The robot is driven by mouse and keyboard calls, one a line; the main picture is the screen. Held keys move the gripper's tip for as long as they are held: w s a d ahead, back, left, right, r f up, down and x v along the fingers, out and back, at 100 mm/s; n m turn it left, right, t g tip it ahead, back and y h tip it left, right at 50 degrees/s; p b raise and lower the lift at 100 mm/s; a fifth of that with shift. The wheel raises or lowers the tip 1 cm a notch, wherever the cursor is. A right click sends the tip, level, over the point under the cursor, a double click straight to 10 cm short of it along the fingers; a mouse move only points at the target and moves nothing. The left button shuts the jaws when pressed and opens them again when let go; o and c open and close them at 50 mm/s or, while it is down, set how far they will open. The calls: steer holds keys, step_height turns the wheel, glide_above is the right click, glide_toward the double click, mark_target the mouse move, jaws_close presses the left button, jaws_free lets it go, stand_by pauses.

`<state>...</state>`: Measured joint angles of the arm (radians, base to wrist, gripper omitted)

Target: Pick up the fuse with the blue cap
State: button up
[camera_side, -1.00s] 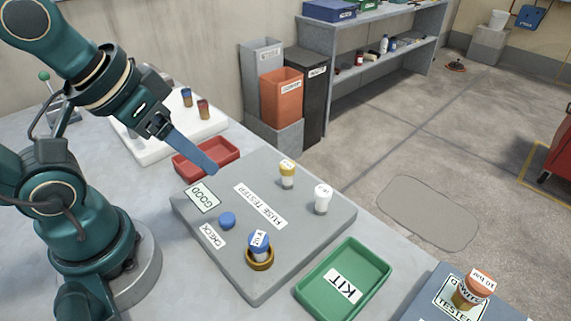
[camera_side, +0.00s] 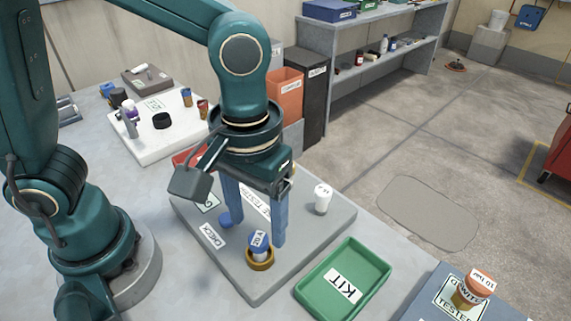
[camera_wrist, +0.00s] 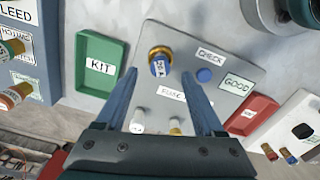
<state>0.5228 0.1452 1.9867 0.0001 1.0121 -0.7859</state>
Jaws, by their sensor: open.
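The fuse with the blue cap (camera_side: 259,244) stands upright in a brass ring socket (camera_side: 260,262) on the grey fuse tester board (camera_side: 240,283). It also shows in the wrist view (camera_wrist: 160,66), beyond and between the fingertips. My gripper (camera_side: 252,232) is open and points down over the tester, with its blue fingers apart. In the side view, one finger overlaps the blue button and the other is just right of the fuse. The wrist view shows nothing between the fingers (camera_wrist: 162,85); the fuse appears ahead of the tips.
A white-capped fuse (camera_side: 323,199) stands on the tester's right; a yellow-capped one (camera_wrist: 175,127) is mostly hidden by my gripper in the side view. A green KIT tray (camera_side: 345,284) lies at the right front. A red tray (camera_wrist: 248,116) lies behind the tester.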

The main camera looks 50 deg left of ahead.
mark_target(258, 238)
steer(key=shift+f, duration=2.35)
jaws_close()
